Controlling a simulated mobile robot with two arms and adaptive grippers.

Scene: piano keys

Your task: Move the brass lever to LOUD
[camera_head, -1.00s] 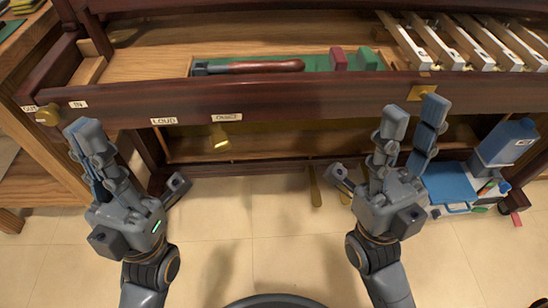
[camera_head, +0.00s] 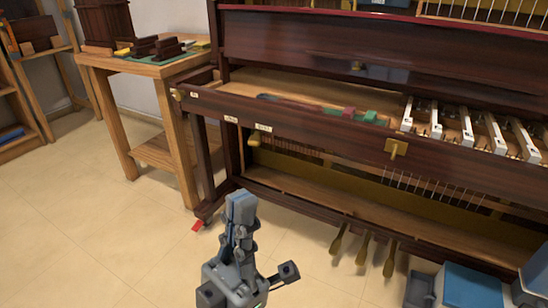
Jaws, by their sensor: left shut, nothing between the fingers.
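The brass lever (camera_head: 254,138) hangs below the piano's front rail, under the right-hand of two small white labels (camera_head: 264,128). The left-hand label (camera_head: 231,119) is too small to read now; in the earlier view these labels read QUIET on the right and LOUD on the left. The lever stands at the QUIET side. My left gripper (camera_head: 240,207) is shut and empty, fingers pointing up, in front of the piano and well below the lever, apart from it. A grey-blue tip at the bottom edge seems to be part of my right gripper (camera_head: 420,289); its jaws are not visible.
A brass knob (camera_head: 178,94) sits at the rail's left end and a brass plate (camera_head: 396,148) farther right. Brass pedals (camera_head: 364,250) stick out low. A wooden side table (camera_head: 120,65) stands left. The floor at left is clear.

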